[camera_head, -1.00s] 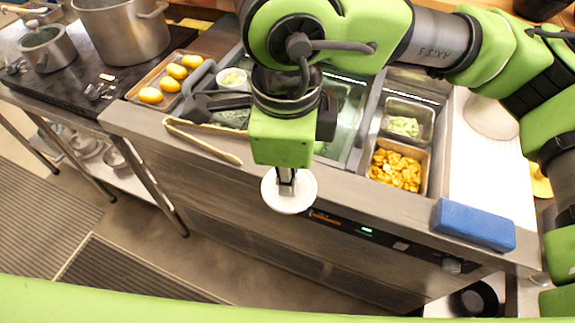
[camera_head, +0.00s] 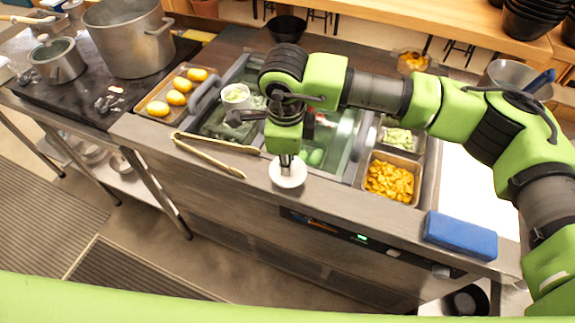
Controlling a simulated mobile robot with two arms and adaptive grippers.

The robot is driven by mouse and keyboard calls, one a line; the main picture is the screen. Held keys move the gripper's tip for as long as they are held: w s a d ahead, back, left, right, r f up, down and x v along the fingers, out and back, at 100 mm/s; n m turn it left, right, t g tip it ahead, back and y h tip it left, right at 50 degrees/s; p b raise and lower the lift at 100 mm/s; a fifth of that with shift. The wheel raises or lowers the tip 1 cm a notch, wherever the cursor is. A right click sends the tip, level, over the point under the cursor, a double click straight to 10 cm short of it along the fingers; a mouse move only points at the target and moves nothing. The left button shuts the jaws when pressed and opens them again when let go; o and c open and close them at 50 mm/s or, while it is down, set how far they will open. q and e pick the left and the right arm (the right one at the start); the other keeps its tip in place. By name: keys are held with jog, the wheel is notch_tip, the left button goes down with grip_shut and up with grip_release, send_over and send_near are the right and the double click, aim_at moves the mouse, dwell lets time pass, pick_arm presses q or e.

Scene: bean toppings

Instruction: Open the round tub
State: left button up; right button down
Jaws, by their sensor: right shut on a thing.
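The round tub (camera_head: 236,96) is small and white. It stands at the back left of the sunken well in the counter, and pale green contents show in its open top. My right gripper (camera_head: 286,160) points down near the counter's front edge and is shut on a round white lid (camera_head: 288,174). The lid is in front of and to the right of the tub, apart from it. I cannot tell whether the lid touches the counter. My left gripper is not in view.
Wooden tongs (camera_head: 212,156) lie on the counter's front edge left of the lid. A tray of yellow items (camera_head: 176,97) is at the left. A pan of orange pieces (camera_head: 390,182) and a blue block (camera_head: 460,234) are at the right. Pots stand on the stove.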

notch_tip(320, 180, down, 3)
jog(key=shift+w+f+p, duration=0.1)
jog(key=shift+f+p, duration=0.05)
jog(key=shift+p, duration=0.25)
jog(key=shift+f+b, duration=0.25)
jog(key=shift+b, duration=0.15)
jog(key=c, duration=2)
grip_release()
jog(key=shift+c, duration=0.2)
jog(key=shift+r, duration=0.1)
